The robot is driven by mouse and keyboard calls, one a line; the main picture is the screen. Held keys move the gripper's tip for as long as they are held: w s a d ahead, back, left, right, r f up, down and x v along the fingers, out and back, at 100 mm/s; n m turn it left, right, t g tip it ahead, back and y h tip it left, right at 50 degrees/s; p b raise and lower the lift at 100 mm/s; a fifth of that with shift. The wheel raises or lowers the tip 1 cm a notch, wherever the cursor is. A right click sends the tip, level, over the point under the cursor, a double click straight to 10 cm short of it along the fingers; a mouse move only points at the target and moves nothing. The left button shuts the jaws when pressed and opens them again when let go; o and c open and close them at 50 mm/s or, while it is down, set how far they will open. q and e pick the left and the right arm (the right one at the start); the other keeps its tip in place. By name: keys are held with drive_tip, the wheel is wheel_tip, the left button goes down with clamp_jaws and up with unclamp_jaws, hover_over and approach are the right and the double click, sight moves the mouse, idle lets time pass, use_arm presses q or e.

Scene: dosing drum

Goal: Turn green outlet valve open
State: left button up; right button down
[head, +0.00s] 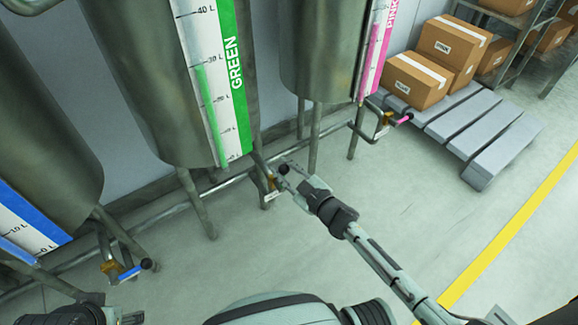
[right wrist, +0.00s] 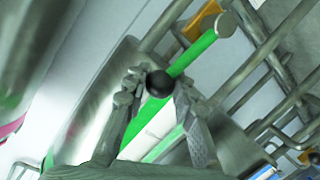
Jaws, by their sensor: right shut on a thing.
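The green tank (head: 170,70) stands at the centre of the head view, with a white scale and a green "GREEN" stripe. Its outlet valve (head: 270,183) sits low at the tank's front right. In the right wrist view the green valve lever (right wrist: 207,52) runs from a round metal pivot to a black knob (right wrist: 160,83). My right gripper (head: 288,170) is shut on the lever at its knob end, with a finger on each side in the right wrist view (right wrist: 160,100). My left gripper (head: 125,318) is partly cut off at the bottom left, and its fingers are unclear.
A blue-marked tank (head: 45,150) with a blue-handled valve (head: 130,272) stands left. A pink-marked tank (head: 315,50) with a pink-handled valve (head: 400,120) stands right. Pipes run low along the wall. A grey pallet (head: 480,150) holds boxes (head: 418,80).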

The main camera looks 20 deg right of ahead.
drive_tip(key=shift+s+a+n, duration=0.15)
drive_tip(key=shift+a+n, duration=0.3)
drive_tip(key=shift+n, duration=0.05)
drive_tip(key=c, duration=1.2)
unclamp_jaws()
drive_tip(key=shift+a, duration=0.1)
drive_tip(key=shift+s, duration=0.25)
drive_tip(key=v, duration=1.1)
drive_tip(key=shift+s+r, duration=0.15)
drive_tip(key=shift+s, duration=0.1)
